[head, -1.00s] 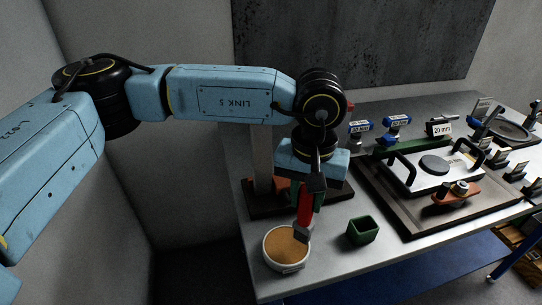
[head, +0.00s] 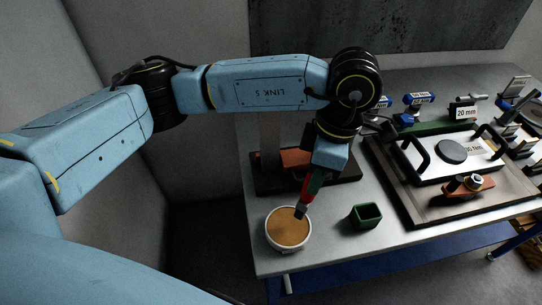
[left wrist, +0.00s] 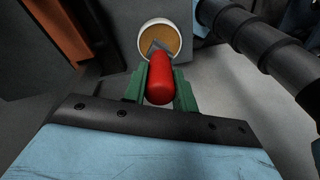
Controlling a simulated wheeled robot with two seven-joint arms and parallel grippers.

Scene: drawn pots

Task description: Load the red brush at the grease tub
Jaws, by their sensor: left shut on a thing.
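My left gripper (head: 314,183) is shut on the red brush (head: 306,192), with the green fingers on either side of its handle. The brush is tilted, its grey head (head: 301,211) pointing down and left at the upper right rim of the grease tub (head: 269,240). The tub is a round white pot of brown-orange grease near the table's front left corner. In the left wrist view the red handle (left wrist: 158,80) lies between the fingers, and the head overlaps the grease in the tub (left wrist: 178,53). I cannot tell whether the head touches the grease. My right gripper is out of view.
A green square cup (head: 365,216) stands right of the tub. A dark tray with an orange-brown block (head: 295,158) lies behind the brush. A handled metal plate (head: 450,165) on a board and several blue-and-grey tools fill the right side.

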